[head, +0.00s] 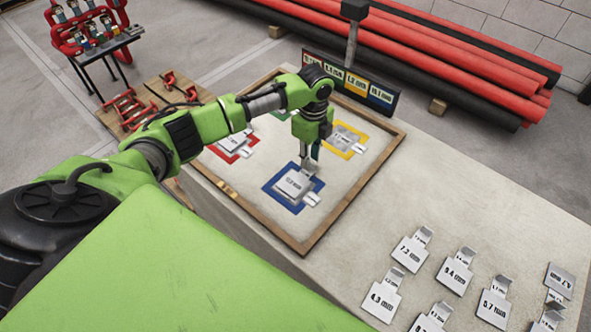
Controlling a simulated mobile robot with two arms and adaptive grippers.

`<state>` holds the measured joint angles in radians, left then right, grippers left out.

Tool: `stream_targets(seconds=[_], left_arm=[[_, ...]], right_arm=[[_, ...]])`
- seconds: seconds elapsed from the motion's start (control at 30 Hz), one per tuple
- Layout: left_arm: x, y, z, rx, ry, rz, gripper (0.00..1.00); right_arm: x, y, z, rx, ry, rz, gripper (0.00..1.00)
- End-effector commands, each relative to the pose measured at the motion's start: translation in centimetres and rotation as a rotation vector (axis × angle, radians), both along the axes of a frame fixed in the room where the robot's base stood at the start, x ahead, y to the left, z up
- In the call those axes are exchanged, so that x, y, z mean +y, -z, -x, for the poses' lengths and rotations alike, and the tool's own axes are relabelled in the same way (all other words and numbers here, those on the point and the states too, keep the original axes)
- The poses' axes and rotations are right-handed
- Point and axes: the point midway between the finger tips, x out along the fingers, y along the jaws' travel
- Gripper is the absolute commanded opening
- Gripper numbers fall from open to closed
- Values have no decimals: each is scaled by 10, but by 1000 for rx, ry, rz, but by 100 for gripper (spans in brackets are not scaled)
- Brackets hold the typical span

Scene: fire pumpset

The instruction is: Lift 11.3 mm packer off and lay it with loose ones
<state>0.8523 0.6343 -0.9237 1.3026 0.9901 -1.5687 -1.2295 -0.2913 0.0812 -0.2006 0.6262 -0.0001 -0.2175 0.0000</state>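A grey packer (294,184) lies on the blue square (275,199) in the wood-framed board; its printed label is too small to read surely. A small tab with a label sticks out at its lower right. My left gripper (309,166) points down at the packer's upper right edge, close to it or touching; its fingers are too small to tell open from shut. Loose packers lie on the bench at lower right, among them 7.3 mm (409,253), 9.4 mm (455,276), 4.3 mm (382,300) and 5.7 mm (495,308). My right gripper is out of view.
The board's wooden frame (352,192) surrounds red (221,153), yellow (361,149) and partly hidden green squares, with grey plates on the red and yellow ones. A label sign (380,97) stands behind it. Bare bench (450,190) lies between board and loose packers.

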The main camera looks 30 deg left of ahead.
Motion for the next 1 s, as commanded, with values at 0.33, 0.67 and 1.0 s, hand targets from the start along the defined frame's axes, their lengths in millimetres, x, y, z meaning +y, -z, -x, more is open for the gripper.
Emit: stream_targets(seconds=[0.33, 0.67, 1.0], left_arm=[[0, 21, 0, -1, 0, -1, 23], [0, 20, 0, -1, 0, -1, 0], [0, 16, -1, -3, -1, 0, 0]], right_arm=[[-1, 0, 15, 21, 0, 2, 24], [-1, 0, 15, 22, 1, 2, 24], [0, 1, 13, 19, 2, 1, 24]])
